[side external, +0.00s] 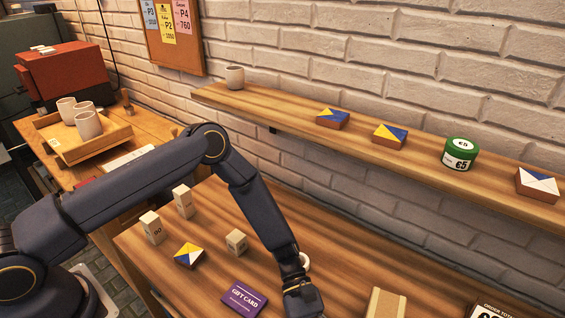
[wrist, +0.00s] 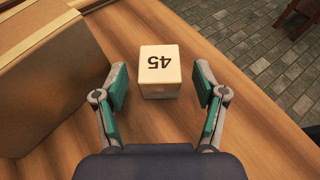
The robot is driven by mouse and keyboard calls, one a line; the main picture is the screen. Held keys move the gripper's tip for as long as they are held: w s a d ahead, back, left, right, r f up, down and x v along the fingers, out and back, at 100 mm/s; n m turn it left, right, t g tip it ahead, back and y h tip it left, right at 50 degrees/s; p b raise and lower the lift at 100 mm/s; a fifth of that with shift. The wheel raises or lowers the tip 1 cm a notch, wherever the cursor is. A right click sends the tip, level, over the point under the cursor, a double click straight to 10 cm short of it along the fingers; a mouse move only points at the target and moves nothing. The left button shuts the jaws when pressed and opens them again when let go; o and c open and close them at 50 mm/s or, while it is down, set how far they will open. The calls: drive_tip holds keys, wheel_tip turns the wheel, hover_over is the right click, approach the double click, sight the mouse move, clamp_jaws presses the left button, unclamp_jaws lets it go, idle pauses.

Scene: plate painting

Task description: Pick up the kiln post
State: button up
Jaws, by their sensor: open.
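A pale cream block marked 45 (wrist: 160,75), which looks like a kiln post, stands on the wooden table in the wrist view. My gripper (wrist: 160,84) is open, with a teal-padded finger to either side of the block and a gap at each side. The block looks a little ahead of the fingers; I cannot tell how far below them it is. In the side view my gripper (side external: 303,298) is low at the bottom edge, and this block cannot be made out there. Similar pale blocks (side external: 152,228), (side external: 183,202) and (side external: 236,242) stand at the left of the table.
A cardboard box (wrist: 50,85) stands close to my left finger in the wrist view. The table edge and tiled floor (wrist: 250,50) lie to the right. A purple gift card (side external: 244,299) and a blue-yellow box (side external: 188,255) lie on the table. A shelf (side external: 285,105) runs behind.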

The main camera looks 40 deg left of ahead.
drive_tip(key=shift+x, duration=0.8)
clamp_jaws()
drive_tip(key=shift+r, duration=0.1)
